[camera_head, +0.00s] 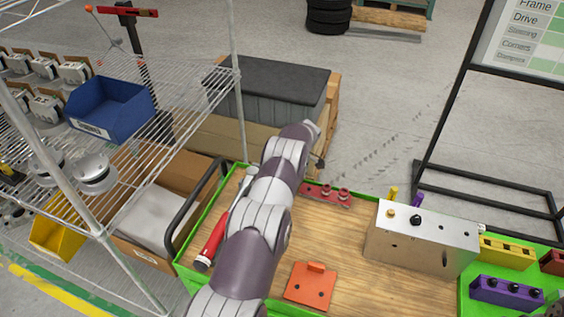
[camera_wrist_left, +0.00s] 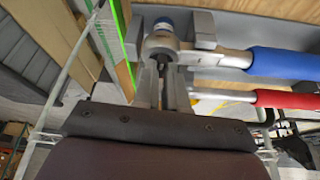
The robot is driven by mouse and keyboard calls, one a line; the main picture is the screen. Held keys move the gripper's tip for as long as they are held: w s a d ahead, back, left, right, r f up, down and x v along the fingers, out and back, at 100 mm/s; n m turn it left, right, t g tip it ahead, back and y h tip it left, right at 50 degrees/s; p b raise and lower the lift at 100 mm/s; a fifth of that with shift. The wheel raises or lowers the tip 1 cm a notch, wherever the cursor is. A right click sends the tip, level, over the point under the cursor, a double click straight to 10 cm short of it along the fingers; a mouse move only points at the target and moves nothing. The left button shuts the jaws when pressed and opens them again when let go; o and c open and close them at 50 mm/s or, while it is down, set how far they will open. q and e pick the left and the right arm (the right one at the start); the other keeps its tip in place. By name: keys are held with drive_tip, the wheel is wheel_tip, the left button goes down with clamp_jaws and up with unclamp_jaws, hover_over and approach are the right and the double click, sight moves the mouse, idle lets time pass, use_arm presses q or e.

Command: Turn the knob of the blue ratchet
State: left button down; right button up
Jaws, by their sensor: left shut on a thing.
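In the left wrist view, the blue ratchet has a blue handle (camera_wrist_left: 285,63) running to the right and a round metal head (camera_wrist_left: 160,42). A blue knob (camera_wrist_left: 163,23) shows at the far side of its head. My left gripper (camera_wrist_left: 165,62) is shut on the blue ratchet at its head; the exact contact is partly hidden. In the head view my left arm covers the blue ratchet, and its fingers cannot be made out. My right gripper is in neither view.
A red-handled ratchet (camera_head: 211,243) lies left of my arm on the wooden tabletop (camera_head: 370,285). An orange plate (camera_head: 310,288), a red fixture (camera_head: 327,194) and a metal block (camera_head: 422,238) stand to the right. A wire shelf (camera_head: 190,105) with a blue bin (camera_head: 110,108) is at left.

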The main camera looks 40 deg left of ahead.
use_arm(q)
drive_tip(key=shift+r, duration=0.1)
idle(0.4)
drive_tip(key=c, duration=1.2)
unclamp_jaws()
drive_tip(key=p+v, duration=0.1)
drive_tip(key=v, duration=0.2)
drive_tip(key=shift+w+a, duration=0.1)
drive_tip(key=p+v, duration=0.8)
drive_tip(key=v, duration=0.1)
drive_tip(key=shift+d+r+p, duration=0.25)
drive_tip(key=shift+r+p, duration=0.05)
drive_tip(key=shift+f, duration=0.1)
